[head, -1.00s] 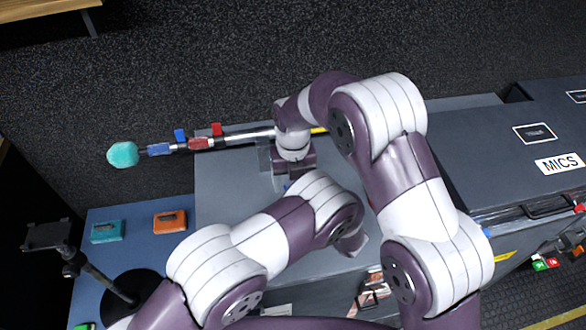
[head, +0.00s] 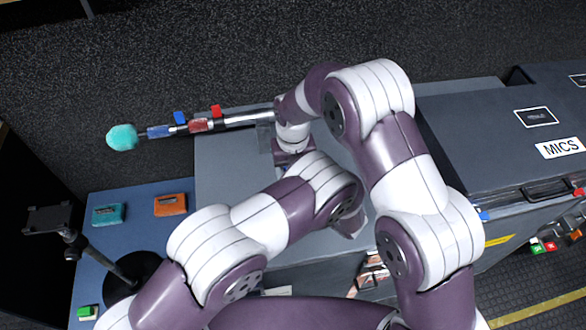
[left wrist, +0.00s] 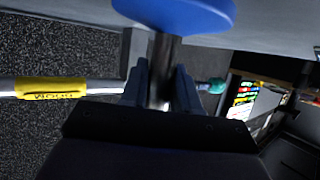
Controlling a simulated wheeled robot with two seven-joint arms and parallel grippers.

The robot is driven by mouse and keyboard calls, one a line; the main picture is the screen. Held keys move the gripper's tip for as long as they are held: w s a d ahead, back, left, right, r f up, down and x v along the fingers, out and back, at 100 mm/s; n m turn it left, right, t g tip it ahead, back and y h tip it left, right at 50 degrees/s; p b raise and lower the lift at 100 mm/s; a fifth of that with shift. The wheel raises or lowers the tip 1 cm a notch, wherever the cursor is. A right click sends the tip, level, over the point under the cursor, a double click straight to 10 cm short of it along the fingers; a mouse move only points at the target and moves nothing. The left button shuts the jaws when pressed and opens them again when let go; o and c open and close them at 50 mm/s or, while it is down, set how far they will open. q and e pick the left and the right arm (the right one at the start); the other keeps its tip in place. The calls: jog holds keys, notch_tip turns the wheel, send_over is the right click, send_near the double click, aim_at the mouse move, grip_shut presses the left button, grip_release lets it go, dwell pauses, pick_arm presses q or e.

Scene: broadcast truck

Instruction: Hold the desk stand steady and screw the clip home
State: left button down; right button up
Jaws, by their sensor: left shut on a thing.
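In the left wrist view my left gripper (left wrist: 160,88) is shut on a bare metal post (left wrist: 163,65) with a blue disc (left wrist: 180,12) at its upper end in that picture; this looks like the desk stand. In the head view my left arm's own wrist hides that gripper and the stand. My right arm's hand (head: 293,150) points down over the grey worktop (head: 230,190), just beyond my left forearm. Its fingertips are hidden, so I cannot tell whether they are open or what they touch. I cannot make out the clip.
A boom pole (head: 250,119) with a teal foam tip (head: 121,137) lies across the worktop's far part. A blue mat (head: 140,225) at left carries teal (head: 108,214) and orange (head: 170,205) boxes and a black round-based stand (head: 120,275). A MICS case (head: 480,130) stands right.

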jog(key=shift+o, duration=0.6)
jog(key=shift+r, duration=0.15)
jog(key=shift+r, duration=2.15)
jog(key=o, duration=0.5)
pick_arm(q)
jog(key=c, duration=0.8)
grip_release()
jog(key=shift+o, duration=0.2)
jog(key=shift+r, duration=0.1)
pick_arm(e)
jog(key=shift+s+d, duration=0.1)
jog(key=shift+s, duration=0.05)
